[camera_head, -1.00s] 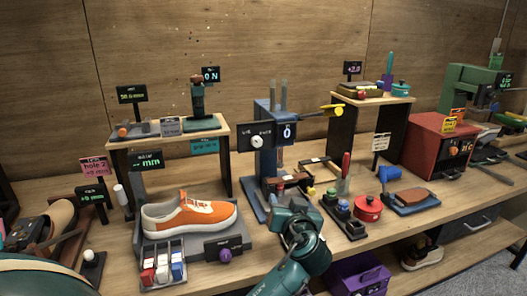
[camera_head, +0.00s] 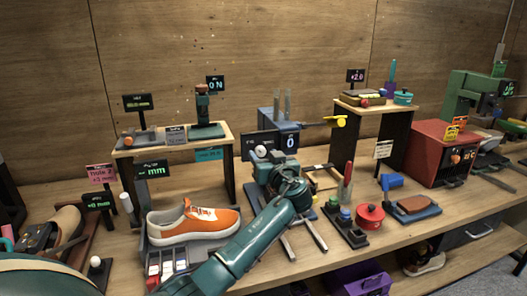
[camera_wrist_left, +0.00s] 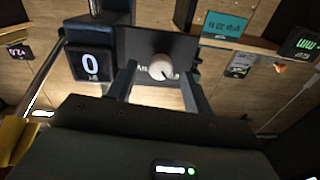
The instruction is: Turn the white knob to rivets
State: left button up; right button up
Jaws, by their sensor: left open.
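The white knob (camera_head: 261,151) sits on a dark panel on the front of the blue machine (camera_head: 268,119), left of its display showing 0 (camera_head: 290,141). My left gripper (camera_head: 266,162) is right in front of the panel, just below the knob in the head view. In the left wrist view the white knob (camera_wrist_left: 162,67) lies between the two spread fingers of my left gripper (camera_wrist_left: 158,84). The gripper is open; I cannot tell whether a finger touches the knob. The panel's lettering is partly hidden and too small to read. My right gripper is out of view.
A red pot (camera_head: 370,216) and a black tray with colored knobs (camera_head: 344,226) stand at right. A wooden riser (camera_head: 228,137) stands at left behind.

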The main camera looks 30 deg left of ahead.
pick_arm(q)
jog(key=shift+w+a, duration=0.4)
jog(key=shift+a, duration=0.1)
jog(key=shift+c, duration=0.4)
jog(key=c, duration=0.9)
